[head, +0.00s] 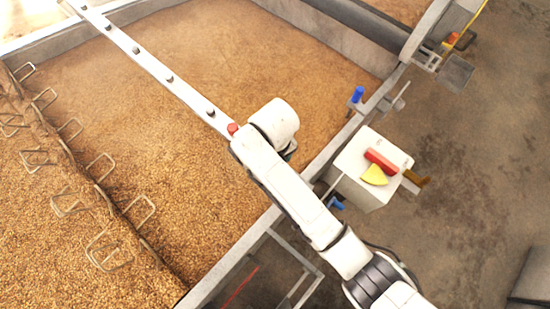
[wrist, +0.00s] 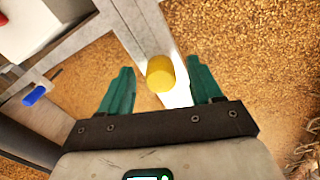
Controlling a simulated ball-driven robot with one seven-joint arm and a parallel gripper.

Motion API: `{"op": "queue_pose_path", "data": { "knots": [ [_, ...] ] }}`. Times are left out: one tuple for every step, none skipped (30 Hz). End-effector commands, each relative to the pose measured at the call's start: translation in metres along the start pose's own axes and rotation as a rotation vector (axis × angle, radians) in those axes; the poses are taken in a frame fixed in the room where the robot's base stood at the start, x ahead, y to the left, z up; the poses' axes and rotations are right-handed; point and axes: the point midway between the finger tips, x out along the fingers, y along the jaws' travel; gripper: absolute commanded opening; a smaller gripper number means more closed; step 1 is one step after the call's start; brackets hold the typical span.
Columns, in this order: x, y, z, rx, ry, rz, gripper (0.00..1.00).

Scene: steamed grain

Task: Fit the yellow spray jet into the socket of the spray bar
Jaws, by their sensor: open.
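The yellow spray jet (wrist: 160,74) shows in the wrist view as a short round piece on or just over the pale spray bar (wrist: 150,22). My gripper (wrist: 160,88) is open, with one green finger on each side of the jet and a visible gap to both. How deep the jet sits in its socket I cannot tell. In the head view the spray bar (head: 148,56) crosses the grain bed with several dark fittings and a red one (head: 233,128) near my arm's end. My fingers and the jet are hidden there.
A white box (head: 352,162) at the bed's edge carries a red block (head: 381,160) and a yellow wedge (head: 374,175). Blue-handled fittings (head: 357,94) stand near the metal rim. Wire loops (head: 137,210) line the left grain. Open floor lies at right.

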Motion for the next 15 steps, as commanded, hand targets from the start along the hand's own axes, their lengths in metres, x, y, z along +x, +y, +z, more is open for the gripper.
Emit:
{"op": "queue_pose_path", "data": {
  "knots": [
    [-0.002,0.0,0.0,0.0,0.001,0.0,0.64],
    [-0.004,0.0,-0.001,0.0,0.002,0.0,0.64],
    [-0.007,0.0,-0.001,0.0,0.003,0.0,0.64],
    [-0.01,0.0,-0.001,0.0,0.003,0.0,0.64],
    [-0.014,0.0,-0.001,0.0,0.003,0.0,0.64],
    [-0.02,0.0,-0.001,-0.001,0.005,0.0,0.64],
    [-0.025,0.0,-0.001,-0.001,0.004,0.0,0.64],
    [-0.031,0.0,-0.001,-0.001,0.006,0.0,0.64],
    [-0.04,0.0,-0.001,-0.001,0.005,0.0,0.64],
    [-0.046,0.0,-0.002,-0.002,0.005,0.0,0.64],
    [-0.052,-0.001,-0.002,-0.002,0.006,0.0,0.64],
    [-0.061,0.0,-0.002,-0.002,0.006,0.0,0.64],
    [-0.068,0.0,-0.002,-0.001,0.006,0.0,0.64],
    [-0.073,0.0,-0.002,-0.001,0.006,0.0,0.64],
    [-0.081,0.0,-0.001,-0.001,0.005,0.0,0.64]
  ]
}}
